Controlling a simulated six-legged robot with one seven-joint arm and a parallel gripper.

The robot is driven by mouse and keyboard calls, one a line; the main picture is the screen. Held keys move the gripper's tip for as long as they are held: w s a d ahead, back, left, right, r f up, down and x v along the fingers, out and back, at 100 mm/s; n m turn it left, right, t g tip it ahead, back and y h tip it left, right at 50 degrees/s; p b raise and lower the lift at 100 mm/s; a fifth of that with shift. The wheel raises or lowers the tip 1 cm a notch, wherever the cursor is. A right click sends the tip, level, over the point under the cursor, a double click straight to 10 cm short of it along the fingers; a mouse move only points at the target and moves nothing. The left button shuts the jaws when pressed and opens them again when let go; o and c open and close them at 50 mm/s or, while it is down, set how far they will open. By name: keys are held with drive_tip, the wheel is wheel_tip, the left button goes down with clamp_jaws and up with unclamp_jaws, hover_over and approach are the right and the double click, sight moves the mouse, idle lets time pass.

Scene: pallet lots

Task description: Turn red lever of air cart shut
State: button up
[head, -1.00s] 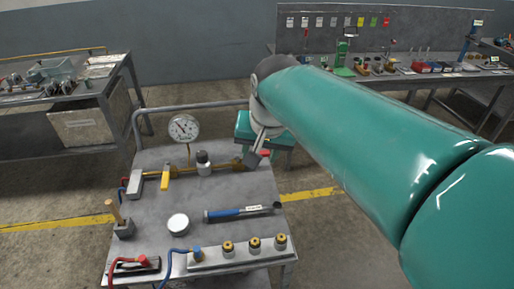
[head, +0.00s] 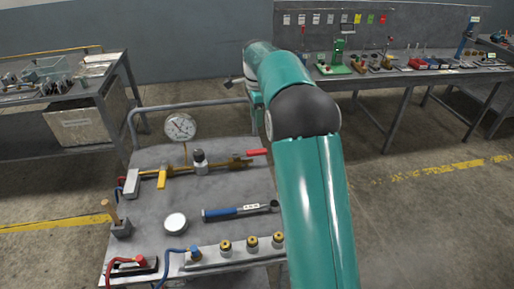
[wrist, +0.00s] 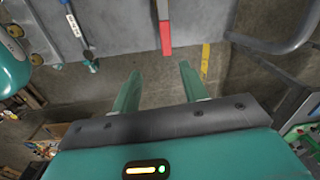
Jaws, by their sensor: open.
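The air cart (head: 190,205) stands in front of me with a brass pipe across its top. The red lever (head: 257,152) is at the pipe's right end and points right, roughly in line with the pipe. It also shows in the wrist view, where the red lever (wrist: 165,38) hangs past the cart top's edge. My gripper (wrist: 160,70) is open and empty, its two fingers apart below the lever in that view and not touching it. In the head view my gripper is mostly hidden behind my arm.
The cart also carries a yellow lever (head: 162,179), a gauge (head: 180,126), a blue-handled wrench (head: 238,211), a white round cap (head: 175,223) and brass fittings. A grey rail (head: 190,106) runs behind. Benches stand at back left and right; the floor at right is clear.

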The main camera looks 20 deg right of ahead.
sight(257, 151)
drive_tip(key=shift+m, duration=0.7)
drive_tip(key=f, duration=0.5)
drive_tip(key=w+f, duration=0.1)
drive_tip(key=f, duration=0.5)
drive_tip(key=d+f, duration=0.1)
drive_tip(key=f, duration=0.4)
drive_tip(key=shift+w+f, duration=0.15)
drive_tip(key=shift+w, duration=0.15)
clamp_jaws()
